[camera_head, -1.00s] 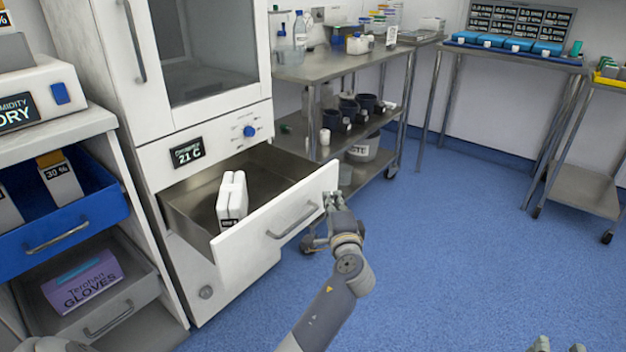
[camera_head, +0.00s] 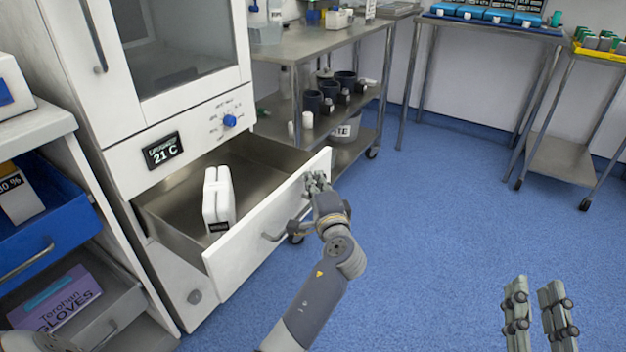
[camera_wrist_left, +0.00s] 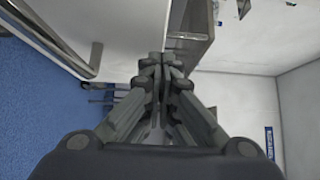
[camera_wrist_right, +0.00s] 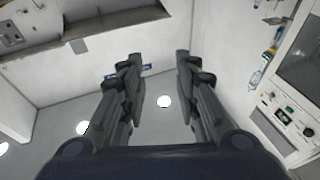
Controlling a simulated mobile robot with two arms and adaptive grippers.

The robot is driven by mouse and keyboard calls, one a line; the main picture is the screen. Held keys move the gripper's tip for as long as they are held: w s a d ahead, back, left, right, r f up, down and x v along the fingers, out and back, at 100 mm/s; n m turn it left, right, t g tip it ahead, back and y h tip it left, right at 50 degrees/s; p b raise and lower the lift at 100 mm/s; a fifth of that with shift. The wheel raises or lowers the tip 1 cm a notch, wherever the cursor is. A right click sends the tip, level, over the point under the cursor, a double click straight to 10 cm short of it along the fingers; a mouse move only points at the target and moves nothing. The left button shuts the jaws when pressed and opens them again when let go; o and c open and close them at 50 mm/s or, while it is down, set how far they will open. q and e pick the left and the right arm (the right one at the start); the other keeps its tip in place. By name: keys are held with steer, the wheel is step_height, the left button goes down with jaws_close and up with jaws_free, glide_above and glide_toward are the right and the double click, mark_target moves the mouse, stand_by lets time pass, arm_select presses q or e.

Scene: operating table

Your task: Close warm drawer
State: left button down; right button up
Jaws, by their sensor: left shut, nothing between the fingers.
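The warm drawer (camera_head: 262,232) is pulled out below the cabinet with the 21 C display (camera_head: 164,151). A white pack (camera_head: 217,196) stands inside it. Its bar handle (camera_head: 285,222) is on the white front. My left gripper (camera_head: 316,180) is shut and empty at the right end of the drawer front, close to its face; I cannot tell whether it touches. In the left wrist view the shut fingers (camera_wrist_left: 158,75) are near the drawer front, with the handle (camera_wrist_left: 60,40) at upper left. My right gripper (camera_head: 540,300) is open and empty at lower right, also in its wrist view (camera_wrist_right: 158,75).
A blue drawer (camera_head: 45,235) and a lower drawer with a purple glove box (camera_head: 65,300) stand open at left. A steel cart (camera_head: 300,50) with dark cups stands behind the warm drawer. The blue floor (camera_head: 440,200) at right is clear.

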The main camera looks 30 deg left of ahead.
arm_select(q)
steer(key=shift+a, duration=0.15)
